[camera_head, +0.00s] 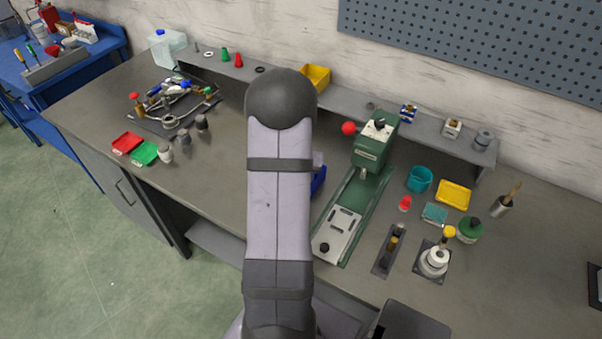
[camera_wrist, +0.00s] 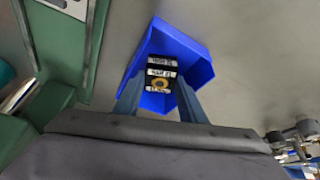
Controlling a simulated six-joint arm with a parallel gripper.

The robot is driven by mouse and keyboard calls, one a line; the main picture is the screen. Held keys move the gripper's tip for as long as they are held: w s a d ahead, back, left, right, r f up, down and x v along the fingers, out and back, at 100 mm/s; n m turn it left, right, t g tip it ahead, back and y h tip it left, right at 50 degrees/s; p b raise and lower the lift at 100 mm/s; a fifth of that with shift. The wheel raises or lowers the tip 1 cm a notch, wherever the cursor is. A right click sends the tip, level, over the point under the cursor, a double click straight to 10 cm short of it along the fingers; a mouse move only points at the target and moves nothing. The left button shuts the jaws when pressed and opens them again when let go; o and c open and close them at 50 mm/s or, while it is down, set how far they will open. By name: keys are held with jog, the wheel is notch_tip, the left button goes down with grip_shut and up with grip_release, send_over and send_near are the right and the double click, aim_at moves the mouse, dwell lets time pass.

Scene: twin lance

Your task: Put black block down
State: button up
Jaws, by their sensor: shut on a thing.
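In the wrist view, my gripper (camera_wrist: 158,92) is shut on a black block (camera_wrist: 161,74) with white labels and a yellow ring. The block shows between the two fingers, against the inside of a blue bin (camera_wrist: 198,70). I cannot tell whether the block touches the bin's floor or hangs above it. In the head view, only a sliver of the blue bin (camera_head: 318,181) shows beside my arm. My gripper and the block are hidden there behind the arm.
A green press (camera_head: 366,160) with a red knob stands just right of the bin. Left of my arm are a red tray (camera_head: 126,143), a green tray (camera_head: 144,153) and a dark mat with metal fittings (camera_head: 170,121). A raised shelf (camera_head: 340,92) runs along the wall.

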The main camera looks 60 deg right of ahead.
dwell(0.3)
jog(key=shift+f, duration=0.2)
jog(key=o, duration=1.1)
jog(key=shift+c, duration=0.2)
jog(key=shift+r, duration=0.15)
jog(key=shift+r, duration=0.15)
jog(key=b+v, duration=0.1)
jog(key=v, duration=1.1)
jog(key=shift+b, duration=0.35)
